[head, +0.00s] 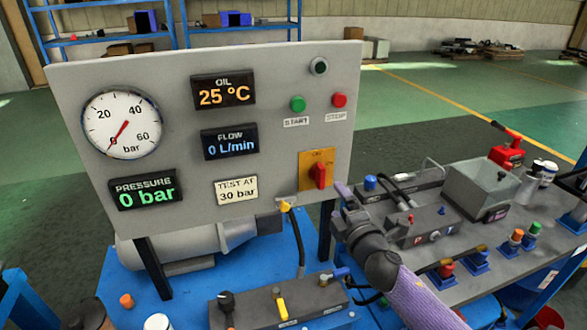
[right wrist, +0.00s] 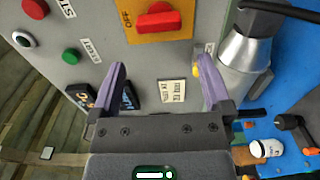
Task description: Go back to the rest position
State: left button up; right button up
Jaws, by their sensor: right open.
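My right gripper (head: 343,192) is in front of the lower right corner of the grey control panel (head: 272,128). In the right wrist view its two purple fingers (right wrist: 162,80) are spread apart with nothing between them. The red rotary switch (head: 320,175) on its orange plate (head: 305,160) is close beside the gripper but apart from it, with its handle upright in the head view. The switch also shows at the top of the right wrist view (right wrist: 158,19). My left gripper is not in view.
The panel shows oil 25 °C, flow 0 L/min and pressure 0 bar; the gauge (head: 121,123) needle is near zero. A valve block (head: 280,302) stands on the blue bench below.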

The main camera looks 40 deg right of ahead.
jog(key=s+a+f+m+g+y, duration=0.1)
jog(key=s+a+f+m+g, duration=0.15)
jog(key=f, duration=0.65)
jog(key=s+a+f+m+g, duration=0.1)
jog(key=s+f+m+g, duration=0.2)
jog(key=f, duration=0.5)
jog(key=s+a+f+m+g+y, duration=0.1)
jog(key=s+f+g, duration=0.1)
jog(key=s+f, duration=0.5)
jog(key=s+a+f+m+g+y, duration=0.1)
jog(key=s+a+f+g, duration=0.2)
jog(key=s+a+f, duration=0.2)
jog(key=s+a+f+m+g+y, duration=0.1)
jog(key=s+a+f, duration=0.4)
jog(key=s, duration=0.6)
jog(key=s+a+f+m+g+y+b, duration=0.1)
jog(key=s+a+f+m+g, duration=0.2)
jog(key=s+a+f+g, duration=0.2)
jog(key=s+f, duration=0.3)
jog(key=s, duration=0.1)
jog(key=shift+s+a+f+m, duration=0.1)
jog(key=shift+m, duration=0.15)
